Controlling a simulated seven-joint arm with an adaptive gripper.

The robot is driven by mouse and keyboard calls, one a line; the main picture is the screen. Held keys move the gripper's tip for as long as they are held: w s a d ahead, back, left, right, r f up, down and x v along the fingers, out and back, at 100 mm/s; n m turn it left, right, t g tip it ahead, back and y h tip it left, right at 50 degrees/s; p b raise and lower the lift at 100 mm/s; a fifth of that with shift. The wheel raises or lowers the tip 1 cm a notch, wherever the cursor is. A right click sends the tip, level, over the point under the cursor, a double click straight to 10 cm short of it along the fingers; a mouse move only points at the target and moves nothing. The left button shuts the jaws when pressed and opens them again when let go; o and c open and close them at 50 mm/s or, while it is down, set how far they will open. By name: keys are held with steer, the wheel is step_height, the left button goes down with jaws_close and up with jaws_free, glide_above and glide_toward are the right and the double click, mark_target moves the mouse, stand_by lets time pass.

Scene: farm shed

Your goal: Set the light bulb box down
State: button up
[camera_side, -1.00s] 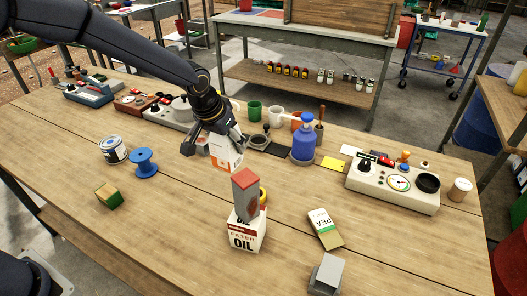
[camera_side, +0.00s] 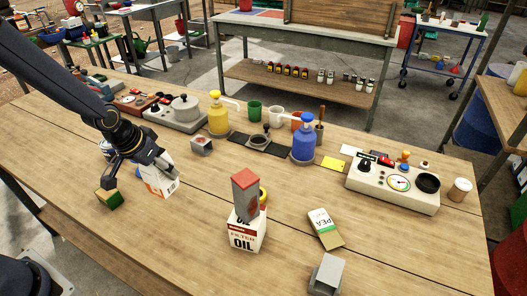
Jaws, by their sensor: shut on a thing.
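The light bulb box (camera_side: 160,181), white with orange, is held in my gripper (camera_side: 143,172) over the left part of the wooden table (camera_side: 190,240). My gripper is shut on the box, with its fingers pointing down. The box is slightly tilted and low, near the tabletop; I cannot tell whether its bottom touches the wood. My gripper and arm hide part of the box and the table behind it.
A green and yellow block (camera_side: 108,198) lies close to the left finger. An oil filter box (camera_side: 247,232) with a red-topped grey box (camera_side: 245,192) stands to the right. A small grey box (camera_side: 202,145) and yellow pump bottle (camera_side: 219,115) stand behind. The front-left table is clear.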

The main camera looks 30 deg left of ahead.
steer(key=shift+d+m, duration=0.1)
steer(key=shift+m, duration=0.4)
steer(key=shift+w+d+r+m+h, duration=0.15)
steer(key=shift+d+r+m+h, duration=0.05)
steer(key=shift+r+m+h, duration=0.1)
steer(key=w+a+r+n, duration=0.1)
steer(key=w+a+r, duration=0.15)
steer(key=a, duration=0.35)
steer(key=w+a+r, duration=0.2)
steer(key=a+r, duration=0.1)
steer(key=a, duration=0.2)
steer(key=shift+w+a+f, duration=0.6)
steer(key=shift+w+f, duration=1.5)
steer(key=shift+w, duration=0.1)
steer(key=shift+w+a+f, duration=0.55)
steer(key=shift+w+f, duration=1.55)
steer(key=shift+w, duration=0.05)
steer(key=shift+w+a+f, duration=0.6)
steer(key=shift+w+f, duration=1.5)
steer(key=shift+w, duration=0.1)
steer(key=shift+f, duration=0.15)
steer(key=o, duration=1.1)
